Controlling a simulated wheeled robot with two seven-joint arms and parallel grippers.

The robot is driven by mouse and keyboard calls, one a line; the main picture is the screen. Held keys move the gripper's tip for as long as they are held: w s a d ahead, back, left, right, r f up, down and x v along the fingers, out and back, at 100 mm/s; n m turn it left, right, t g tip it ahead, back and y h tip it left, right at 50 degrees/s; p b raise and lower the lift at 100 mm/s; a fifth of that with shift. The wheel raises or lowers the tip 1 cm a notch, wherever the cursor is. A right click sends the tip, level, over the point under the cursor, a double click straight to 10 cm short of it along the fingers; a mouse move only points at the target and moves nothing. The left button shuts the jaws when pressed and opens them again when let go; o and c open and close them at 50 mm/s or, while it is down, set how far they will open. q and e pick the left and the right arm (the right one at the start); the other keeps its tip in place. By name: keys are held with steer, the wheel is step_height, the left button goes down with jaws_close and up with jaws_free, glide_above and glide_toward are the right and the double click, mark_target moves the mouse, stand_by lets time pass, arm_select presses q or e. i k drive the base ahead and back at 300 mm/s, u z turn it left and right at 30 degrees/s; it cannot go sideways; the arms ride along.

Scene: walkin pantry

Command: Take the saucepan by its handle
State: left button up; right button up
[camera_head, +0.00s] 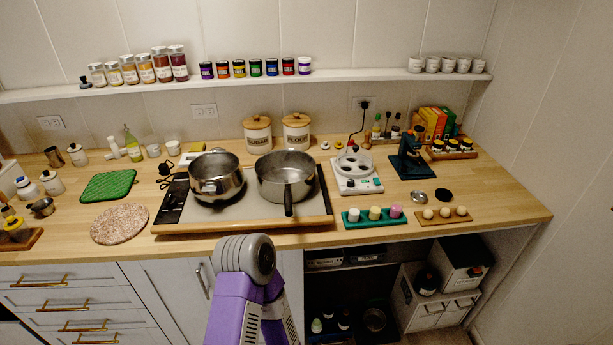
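The saucepan (271,190) is a steel pan with an open top and one long black handle (288,207). It stands upright on the right part of the hob, and its handle points toward the front edge of the counter. Neither of my grippers shows in the head view. Only a purple and grey link of my arm is in view, low in the middle, in front of the counter and apart from the saucepan.
A shiny steel pot (219,187) stands left of the saucepan on the hob (240,216). A green rack (352,222) with small coloured pieces and a white appliance (357,184) are to the right. A round speckled mat (119,223) lies left. Open shelving is below right.

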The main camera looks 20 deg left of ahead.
mark_target(286, 178)
steer(key=i, duration=0.3)
steer(key=u, duration=1)
